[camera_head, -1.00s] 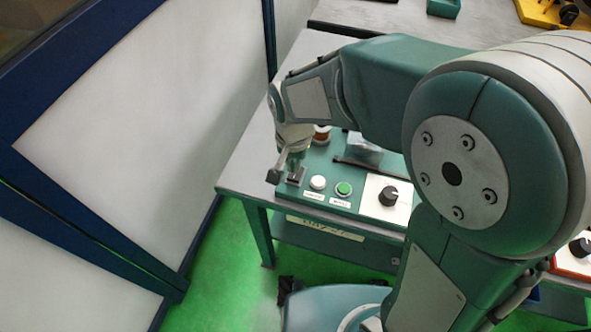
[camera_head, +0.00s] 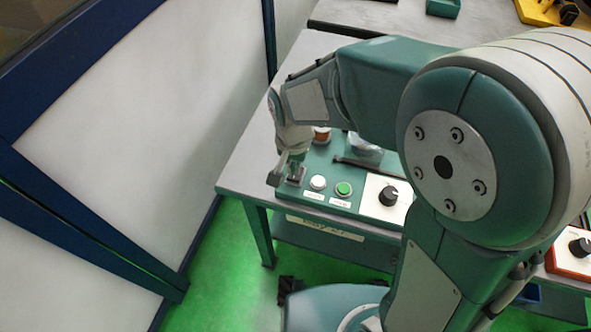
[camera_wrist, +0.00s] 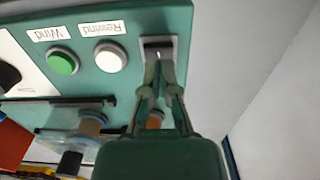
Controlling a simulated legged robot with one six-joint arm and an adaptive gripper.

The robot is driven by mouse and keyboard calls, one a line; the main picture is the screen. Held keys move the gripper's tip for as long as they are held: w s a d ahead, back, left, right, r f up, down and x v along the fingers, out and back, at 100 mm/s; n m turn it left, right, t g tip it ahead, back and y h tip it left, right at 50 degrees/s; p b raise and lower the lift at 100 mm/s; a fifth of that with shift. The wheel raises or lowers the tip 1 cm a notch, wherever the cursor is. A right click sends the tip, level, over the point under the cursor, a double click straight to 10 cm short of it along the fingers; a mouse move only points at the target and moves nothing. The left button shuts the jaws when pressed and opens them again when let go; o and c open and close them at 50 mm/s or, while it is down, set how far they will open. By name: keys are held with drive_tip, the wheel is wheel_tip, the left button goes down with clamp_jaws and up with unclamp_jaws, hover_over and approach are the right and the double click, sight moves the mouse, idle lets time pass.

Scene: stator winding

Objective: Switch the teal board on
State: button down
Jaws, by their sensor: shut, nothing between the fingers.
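The teal board (camera_head: 318,166) lies on the grey table in the head view. At its left corner is a switch on a light metal plate (camera_head: 295,174), partly hidden by my gripper (camera_head: 292,164). In the wrist view the switch (camera_wrist: 158,44) is a dark rocker in a pale frame. My gripper (camera_wrist: 162,68) is shut and empty, its fingertips right at the switch's near edge. I cannot tell whether they touch it or which way the rocker is set. A white Rewind button (camera_wrist: 110,57) and a green Wind button (camera_wrist: 62,62) sit beside the switch.
A black knob (camera_head: 388,195) on a white panel is right of the buttons. Spools (camera_wrist: 92,122) and a dark rod stand behind the buttons. A red-edged box (camera_head: 572,255) is at far right. A white wall panel (camera_head: 150,120) stands left of the table (camera_head: 236,180).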

sight(294, 177)
drive_tip(key=shift+f, duration=0.9)
idle(0.6)
drive_tip(key=shift+r, duration=3.5)
drive_tip(key=s+d+r+n+t, duration=0.1)
drive_tip(key=s+d+r+t, duration=0.1)
drive_tip(key=s+d+r, duration=0.3)
drive_tip(key=s+d+r+n+t, duration=0.2)
drive_tip(key=s+d+r, duration=0.4)
drive_tip(key=d, duration=0.7)
drive_tip(key=shift+t, duration=0.8)
